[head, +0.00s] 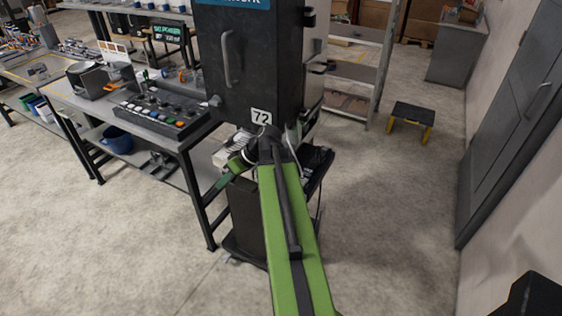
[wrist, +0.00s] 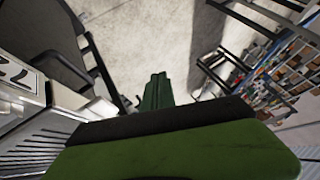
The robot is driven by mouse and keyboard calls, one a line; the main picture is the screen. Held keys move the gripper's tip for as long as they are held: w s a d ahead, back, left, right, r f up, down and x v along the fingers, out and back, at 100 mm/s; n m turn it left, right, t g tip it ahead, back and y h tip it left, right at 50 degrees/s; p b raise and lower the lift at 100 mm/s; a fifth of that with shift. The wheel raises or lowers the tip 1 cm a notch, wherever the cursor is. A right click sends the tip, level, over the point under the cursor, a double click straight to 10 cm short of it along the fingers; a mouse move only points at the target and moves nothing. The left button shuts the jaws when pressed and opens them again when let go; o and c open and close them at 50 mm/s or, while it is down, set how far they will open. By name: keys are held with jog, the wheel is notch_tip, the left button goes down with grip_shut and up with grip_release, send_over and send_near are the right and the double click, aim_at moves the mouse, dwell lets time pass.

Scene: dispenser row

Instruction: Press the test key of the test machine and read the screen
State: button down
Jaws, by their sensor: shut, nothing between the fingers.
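A tall dark cabinet (head: 262,70) with a door handle and a plate marked 72 stands beyond my arm. A white and grey unit with slots sits low at its front, partly hidden by my arm; it shows in the wrist view (wrist: 45,130). A dark panel with coloured keys (head: 165,110) lies on the bench to the left, and a small lit screen (head: 168,33) stands behind it, too small to read surely. I cannot tell which is the test machine or its test key. My green gripper (head: 212,193) is shut and empty left of the cabinet's base; its fingers show in the wrist view (wrist: 158,80).
The workbench (head: 185,143) has black legs and a lower shelf with a blue bucket (head: 117,140). A grey door (head: 510,120) is at far right. The floor between is clear.

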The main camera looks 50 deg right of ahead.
jog(key=s+d+r+t+b, duration=0.1)
jog(key=s+d+r+t, duration=0.1)
jog(key=d, duration=0.6)
jog(key=s+d+r+t+h, duration=0.1)
jog(key=s+d+r+t, duration=0.2)
jog(key=s+d, duration=0.4)
jog(key=s+d+r+n+t+h+b, duration=0.1)
jog(key=s+d+t, duration=0.3)
jog(key=d, duration=0.6)
jog(key=shift+s+d+r+b, duration=0.35)
jog(key=shift+s+r, duration=0.15)
jog(key=shift+r, duration=0.4)
jog(key=b+x, duration=0.2)
jog(key=x, duration=0.8)
jog(key=shift+w+f+b, duration=0.25)
jog(key=shift+b, duration=0.1)
notch_tip(320, 180, down, 2)
jog(key=shift+s+f+b, duration=0.1)
jog(key=shift+f+b, duration=0.05)
jog(key=shift+b, duration=1)
jog(key=shift+f+b, duration=0.75)
